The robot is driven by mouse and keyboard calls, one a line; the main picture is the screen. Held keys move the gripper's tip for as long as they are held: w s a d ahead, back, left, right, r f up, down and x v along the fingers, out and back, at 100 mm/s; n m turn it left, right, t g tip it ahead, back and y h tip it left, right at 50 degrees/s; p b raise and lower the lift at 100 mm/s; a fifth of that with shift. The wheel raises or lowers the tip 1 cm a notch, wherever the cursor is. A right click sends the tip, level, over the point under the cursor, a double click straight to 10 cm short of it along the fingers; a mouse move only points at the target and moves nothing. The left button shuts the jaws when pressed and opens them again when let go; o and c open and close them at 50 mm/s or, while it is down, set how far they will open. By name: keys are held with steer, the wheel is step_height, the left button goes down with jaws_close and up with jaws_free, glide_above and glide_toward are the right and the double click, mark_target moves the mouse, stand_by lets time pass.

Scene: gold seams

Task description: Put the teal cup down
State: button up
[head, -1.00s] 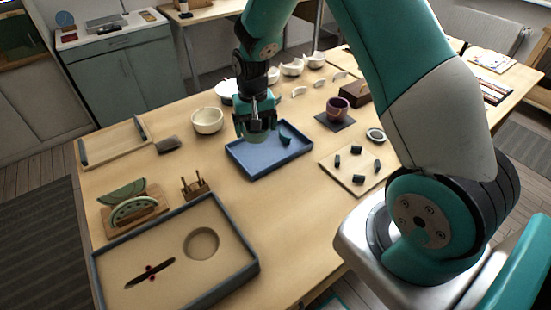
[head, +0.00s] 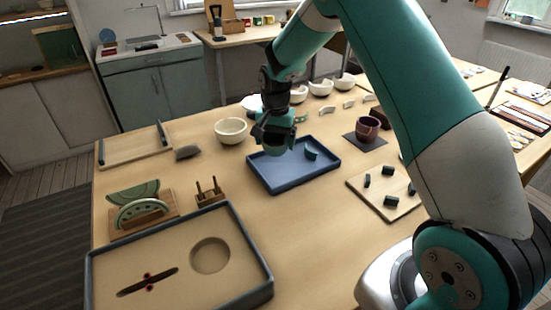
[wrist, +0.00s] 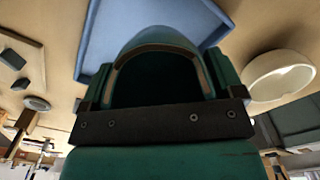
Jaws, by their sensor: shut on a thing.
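The teal cup (head: 277,146) is held in my gripper (head: 276,136) in the head view, over the left back part of the blue tray (head: 294,182). A gap beneath the cup is hard to judge. In the wrist view the cup (wrist: 160,36) shows close up, with a brown edge around its dark opening, between the fingers of my gripper (wrist: 160,95). The blue tray (wrist: 97,38) lies beyond it. A small teal piece (head: 311,152) lies in the tray to the right of the cup.
A cream bowl (head: 230,130) stands left of the tray, and a purple-brown cup (head: 367,128) on a dark mat to its right. A board with dark pieces (head: 383,206) is at the right front. The tray's front part is clear.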

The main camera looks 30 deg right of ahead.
mark_target(275, 169)
steer(key=shift+f+p, duration=0.3)
steer(key=shift+f, duration=3.2)
steer(key=shift+f, duration=0.2)
steer(key=o, duration=0.6)
steer(key=shift+o, duration=0.2)
step_height(275, 169, up, 12)
steer(key=shift+f+b, duration=0.1)
steer(key=shift+b, duration=0.7)
steer(key=s+a+r+n+y, duration=0.2)
steer(key=s+a+r+n, duration=0.6)
steer(key=s+a+r, duration=0.45)
steer(key=s+a+n+y, duration=0.1)
steer(key=s+n, duration=0.3)
steer(key=s, duration=0.6)
steer(key=s+a+r+n+y, duration=0.1)
steer(key=s+a+n, duration=0.3)
steer(key=s, duration=0.6)
steer(key=shift+s+a+r, duration=0.15)
steer(key=shift+s, duration=0.05)
